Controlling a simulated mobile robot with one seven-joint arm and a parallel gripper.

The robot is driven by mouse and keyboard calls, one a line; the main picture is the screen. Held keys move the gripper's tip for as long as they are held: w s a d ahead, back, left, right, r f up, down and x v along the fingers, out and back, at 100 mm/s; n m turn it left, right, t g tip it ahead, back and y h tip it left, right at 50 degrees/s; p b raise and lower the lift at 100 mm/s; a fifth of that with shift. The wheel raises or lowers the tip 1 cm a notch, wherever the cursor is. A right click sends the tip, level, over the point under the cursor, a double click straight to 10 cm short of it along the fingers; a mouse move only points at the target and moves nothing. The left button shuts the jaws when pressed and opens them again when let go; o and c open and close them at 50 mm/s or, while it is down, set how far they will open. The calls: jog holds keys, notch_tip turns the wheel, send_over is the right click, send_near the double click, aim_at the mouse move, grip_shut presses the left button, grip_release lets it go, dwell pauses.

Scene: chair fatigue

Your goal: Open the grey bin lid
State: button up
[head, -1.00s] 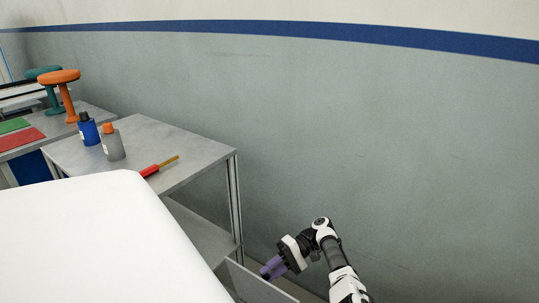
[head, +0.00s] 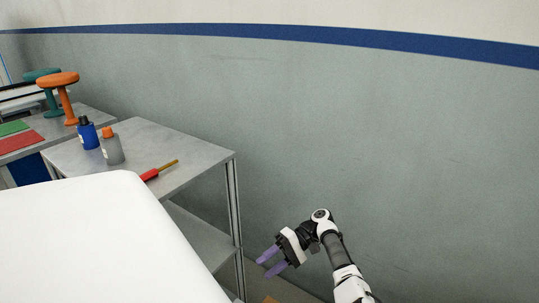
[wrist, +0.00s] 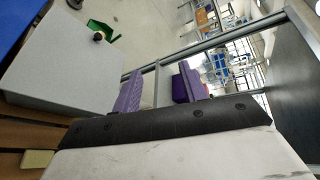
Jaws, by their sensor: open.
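My gripper (head: 270,263) is low beside the workbench in the head view, its two purple fingers spread and empty. The fingers also show spread in the wrist view (wrist: 158,86). A flat light grey panel (wrist: 70,62) in the wrist view, left of the fingers, looks like the grey bin lid. It stands apart from the fingers. Brown surfaces (wrist: 28,126) show below it, and I cannot tell whether they belong to the bin. The bin body is not clear in either view.
A grey workbench (head: 205,152) with a lower shelf (head: 200,238) stands left of my arm. A blue bottle (head: 87,134), a grey bottle (head: 112,149) and a red-handled tool (head: 150,174) are on it. The wall (head: 400,150) is close behind my arm.

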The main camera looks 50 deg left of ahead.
notch_tip(320, 180, up, 16)
jog(key=shift+f+p, duration=0.2)
jog(key=shift+p, duration=0.1)
dwell(0.4)
